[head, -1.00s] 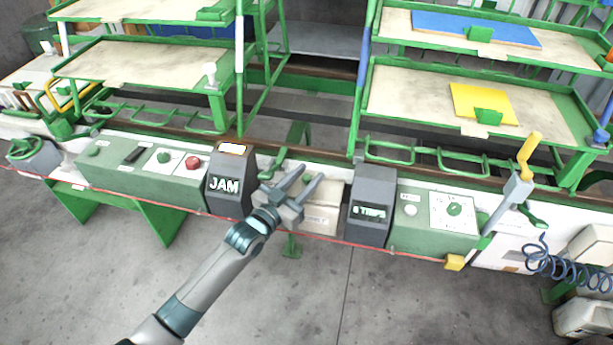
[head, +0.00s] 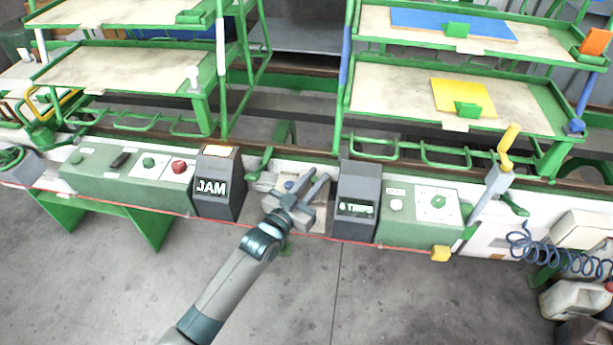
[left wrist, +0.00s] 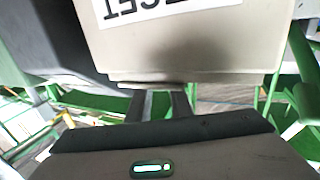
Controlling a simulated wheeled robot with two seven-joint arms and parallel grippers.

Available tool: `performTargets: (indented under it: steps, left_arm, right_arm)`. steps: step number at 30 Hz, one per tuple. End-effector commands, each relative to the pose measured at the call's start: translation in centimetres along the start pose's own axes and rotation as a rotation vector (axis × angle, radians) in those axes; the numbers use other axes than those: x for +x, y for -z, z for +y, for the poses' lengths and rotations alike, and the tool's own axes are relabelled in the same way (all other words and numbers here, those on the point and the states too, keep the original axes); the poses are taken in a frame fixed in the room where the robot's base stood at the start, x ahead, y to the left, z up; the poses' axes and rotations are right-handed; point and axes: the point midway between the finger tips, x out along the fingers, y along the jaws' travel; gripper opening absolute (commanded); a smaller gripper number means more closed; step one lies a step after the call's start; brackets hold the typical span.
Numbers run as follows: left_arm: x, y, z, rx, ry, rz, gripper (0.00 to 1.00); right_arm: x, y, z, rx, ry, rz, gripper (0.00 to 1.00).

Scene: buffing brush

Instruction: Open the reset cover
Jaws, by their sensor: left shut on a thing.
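The reset cover (left wrist: 190,45) is a beige box face with a white label, partly cut off and upside down, filling the top of the left wrist view. My left gripper's fingers (left wrist: 162,104) meet its lower edge and are shut on it. In the head view my left gripper (head: 318,177) reaches between the JAM box (head: 220,185) and the dark 6 TRIPS box (head: 357,205). It hides most of the cover there, so how far the cover is raised is hard to tell. A small bluish round part (head: 289,185) shows beside the fingers. My right gripper is not in view.
A green panel with a red button (head: 179,167) lies left of the JAM box. Another green panel with a knob (head: 438,201) lies right. A yellow-handled lever (head: 506,145) stands farther right. Green racks rise behind; a red line (head: 120,206) runs along the front.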

Motion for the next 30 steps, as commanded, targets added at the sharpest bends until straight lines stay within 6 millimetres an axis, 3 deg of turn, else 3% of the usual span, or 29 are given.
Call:
performTargets:
  steps: [5,6,7,20,26,30]
  left_arm:
    - [0.0,0.1,-0.1,0.001,0.0,0.001,0.0]
    - [0.0,0.1,-0.1,0.001,0.0,0.001,0.29]
    - [0.0,0.1,-0.1,0.001,0.0,0.001,0.36]
    - [-0.4,-0.1,-0.1,0.001,0.0,0.0,0.36]
    - [-2.1,-0.2,-0.1,0.0,0.0,0.0,0.36]
    - [-4.3,-0.3,-0.1,0.001,0.001,-0.002,0.36]
  right_arm:
    - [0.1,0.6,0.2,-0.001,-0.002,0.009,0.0]
    - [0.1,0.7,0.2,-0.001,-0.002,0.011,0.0]
    - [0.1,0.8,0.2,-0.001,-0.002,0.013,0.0]
    - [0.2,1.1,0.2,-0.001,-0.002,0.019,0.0]
    - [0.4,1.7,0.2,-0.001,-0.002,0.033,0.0]
    - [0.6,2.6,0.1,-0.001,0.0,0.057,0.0]
